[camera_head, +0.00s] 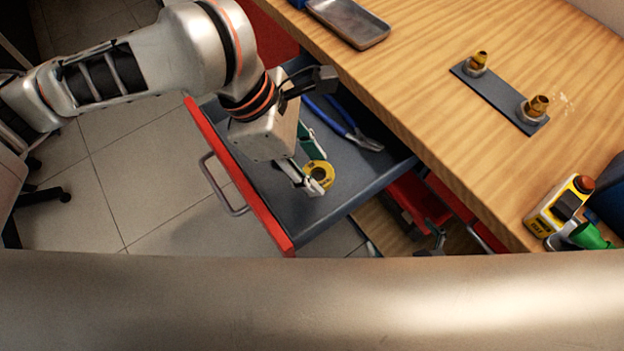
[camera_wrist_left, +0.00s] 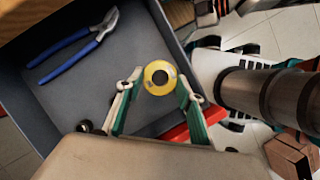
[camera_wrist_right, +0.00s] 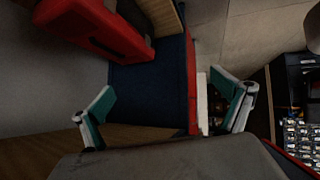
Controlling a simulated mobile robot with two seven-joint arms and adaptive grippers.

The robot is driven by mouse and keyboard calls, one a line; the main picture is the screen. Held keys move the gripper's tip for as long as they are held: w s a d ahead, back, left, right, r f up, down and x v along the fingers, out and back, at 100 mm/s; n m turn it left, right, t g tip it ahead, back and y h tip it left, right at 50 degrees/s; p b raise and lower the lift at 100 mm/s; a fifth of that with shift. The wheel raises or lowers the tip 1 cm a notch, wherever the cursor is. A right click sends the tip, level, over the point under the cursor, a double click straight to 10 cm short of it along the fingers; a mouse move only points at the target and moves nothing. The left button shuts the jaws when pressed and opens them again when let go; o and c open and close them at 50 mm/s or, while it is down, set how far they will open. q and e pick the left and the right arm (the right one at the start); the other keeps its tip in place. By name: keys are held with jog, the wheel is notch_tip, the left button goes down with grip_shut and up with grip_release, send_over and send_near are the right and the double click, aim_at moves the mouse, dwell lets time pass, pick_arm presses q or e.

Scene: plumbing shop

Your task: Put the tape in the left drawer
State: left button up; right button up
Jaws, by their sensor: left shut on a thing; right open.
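The yellow roll of tape (camera_head: 321,172) is between the fingertips of my left gripper (camera_head: 302,172), over the open left drawer (camera_head: 300,231). In the left wrist view the tape (camera_wrist_left: 160,66) shows its round face and dark centre, with the left gripper's fingers (camera_wrist_left: 160,92) on both sides. The left gripper is shut on the tape. Whether the tape touches the drawer floor cannot be told. The drawer has a red front and a grey inside. My right gripper (camera_wrist_right: 166,104) shows only in the right wrist view, open and empty.
Blue-handled pliers (camera_head: 347,128) lie in the drawer toward the workbench. The wooden worktop (camera_head: 440,100) carries a metal tray (camera_head: 349,22), a dark plate (camera_head: 500,98) with two brass fittings, and a yellow device (camera_head: 560,211). The drawer floor near the front is clear.

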aim_at(307, 173)
pick_arm(q)
notch_tip(307, 173, down, 3)
jog(key=shift+f, duration=0.1)
jog(key=shift+f+b, duration=0.35)
notch_tip(307, 173, down, 4)
jog(key=shift+r+b, duration=0.25)
jog(key=shift+b, duration=0.25)
jog(key=shift+f, duration=0.35)
jog(key=shift+r, duration=0.1)
jog(key=o, duration=0.8)
jog(key=shift+o, duration=0.2)
pick_arm(e)
jog(key=shift+w+a+r, duration=0.15)
jog(key=shift+w+a, duration=0.15)
jog(key=shift+w, duration=0.3)
